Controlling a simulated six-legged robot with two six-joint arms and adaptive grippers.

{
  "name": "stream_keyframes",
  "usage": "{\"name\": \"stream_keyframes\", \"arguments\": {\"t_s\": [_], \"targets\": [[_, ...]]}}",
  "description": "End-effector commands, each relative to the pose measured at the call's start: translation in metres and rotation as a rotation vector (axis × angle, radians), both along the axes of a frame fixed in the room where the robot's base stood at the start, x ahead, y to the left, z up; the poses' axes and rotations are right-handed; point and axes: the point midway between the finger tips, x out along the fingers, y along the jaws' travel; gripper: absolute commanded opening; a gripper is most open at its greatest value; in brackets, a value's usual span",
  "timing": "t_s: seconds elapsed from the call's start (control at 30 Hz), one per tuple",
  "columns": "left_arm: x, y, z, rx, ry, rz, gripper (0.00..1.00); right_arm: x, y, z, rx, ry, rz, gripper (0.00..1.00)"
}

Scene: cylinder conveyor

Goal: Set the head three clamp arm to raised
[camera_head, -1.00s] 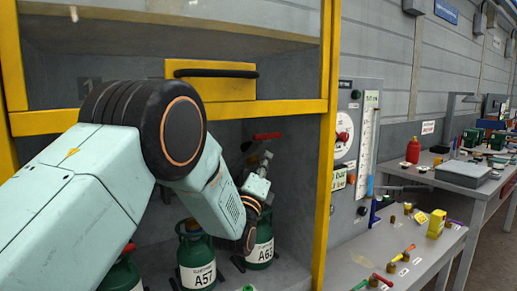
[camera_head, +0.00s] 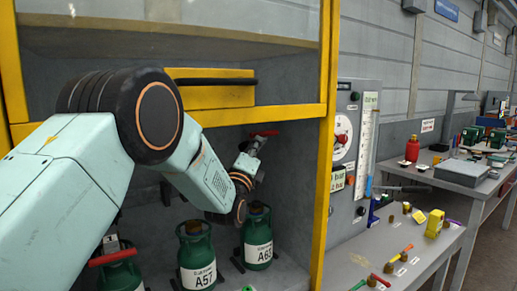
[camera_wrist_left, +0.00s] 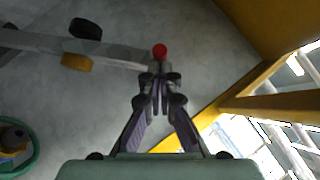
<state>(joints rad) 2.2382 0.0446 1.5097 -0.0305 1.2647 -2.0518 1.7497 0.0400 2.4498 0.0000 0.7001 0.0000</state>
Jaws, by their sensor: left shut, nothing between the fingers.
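My left gripper (camera_head: 257,146) points up just below the red part. In the left wrist view, my left gripper (camera_wrist_left: 160,82) is shut and empty, its fingertips right by the red end (camera_wrist_left: 160,50) of a grey bar (camera_wrist_left: 110,50). Whether they touch cannot be told. The middle cylinder (camera_head: 197,262) is labelled A57. My right gripper is not in view.
Another red handle (camera_head: 111,257) lies over the left cylinder (camera_head: 120,277). The yellow frame post (camera_head: 325,150) closes the bay on the right. A yellow drawer-like box (camera_head: 212,92) with a black bar is above. A gauge panel (camera_head: 350,150) and tool benches stand further right.

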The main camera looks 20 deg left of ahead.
Motion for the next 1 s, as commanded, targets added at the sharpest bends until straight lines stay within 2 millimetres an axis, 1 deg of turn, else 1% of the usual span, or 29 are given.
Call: {"name": "stream_keyframes", "arguments": {"t_s": [0.03,0.1,0.3,0.4,0.6,1.0], "targets": [[0.002,0.005,0.015,-0.021,0.009,0.005,0.00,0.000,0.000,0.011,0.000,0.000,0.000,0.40],[0.006,0.010,0.022,-0.048,0.029,0.005,0.00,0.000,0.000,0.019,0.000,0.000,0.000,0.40],[0.017,0.024,0.040,-0.118,0.081,0.005,0.00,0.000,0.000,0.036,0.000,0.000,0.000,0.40],[0.020,0.028,0.045,-0.139,0.098,0.006,0.00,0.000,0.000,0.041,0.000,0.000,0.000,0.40],[0.022,0.031,0.047,-0.156,0.111,0.004,0.00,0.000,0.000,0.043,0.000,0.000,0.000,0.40],[0.022,0.031,0.044,-0.155,0.113,0.004,0.00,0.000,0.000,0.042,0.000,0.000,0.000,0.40]]}}
